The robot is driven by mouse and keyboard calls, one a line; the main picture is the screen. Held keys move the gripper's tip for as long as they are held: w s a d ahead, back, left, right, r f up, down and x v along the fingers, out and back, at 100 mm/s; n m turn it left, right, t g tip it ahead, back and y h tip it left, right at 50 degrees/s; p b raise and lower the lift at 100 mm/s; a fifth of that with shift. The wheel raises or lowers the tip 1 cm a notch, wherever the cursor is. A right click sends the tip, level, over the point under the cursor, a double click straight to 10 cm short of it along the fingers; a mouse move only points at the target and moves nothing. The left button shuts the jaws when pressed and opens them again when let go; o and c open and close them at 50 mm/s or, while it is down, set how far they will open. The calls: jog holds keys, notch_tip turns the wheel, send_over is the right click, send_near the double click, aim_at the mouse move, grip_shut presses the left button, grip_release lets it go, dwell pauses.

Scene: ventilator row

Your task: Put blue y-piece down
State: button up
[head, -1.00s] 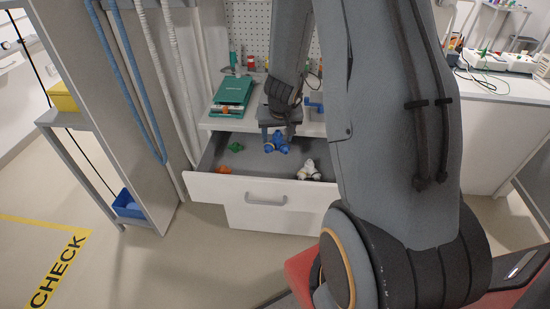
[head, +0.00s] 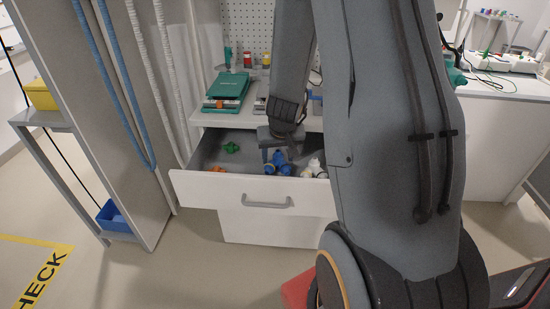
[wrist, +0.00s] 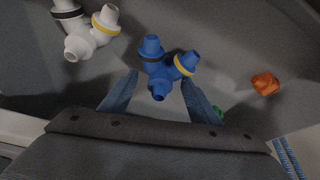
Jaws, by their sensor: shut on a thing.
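The blue y-piece (head: 278,162) is between the fingers of my gripper (head: 277,152), inside the open drawer (head: 255,192). In the wrist view the blue y-piece (wrist: 158,62) shows two branches, one with a yellow ring and one with a dark ring. My gripper (wrist: 157,84) is shut on it there, one finger on each side. I cannot tell whether the piece touches the drawer floor.
A white y-piece (wrist: 92,32) lies close beside it in the drawer. A green piece (head: 231,147) and an orange piece (wrist: 265,84) lie to the other side. A green case (head: 227,88) rests on the worktop above.

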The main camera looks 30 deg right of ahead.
aim_at(276, 152)
jog(key=shift+w+d+p, duration=0.2)
jog(key=shift+w+p, duration=0.25)
jog(key=shift+p, duration=0.15)
jog(key=w+p, duration=0.1)
jog(key=w+d+p, duration=0.1)
jog(key=shift+w+p, duration=0.3)
jog(key=shift+p, duration=0.1)
jog(key=shift+w+f+b, duration=0.15)
jog(key=shift+f+b, duration=0.15)
jog(key=shift+b, duration=0.05)
jog(key=shift+f+b, duration=0.4)
jog(key=shift+b, duration=0.15)
jog(key=shift+f, duration=0.15)
jog(key=o, duration=1.3)
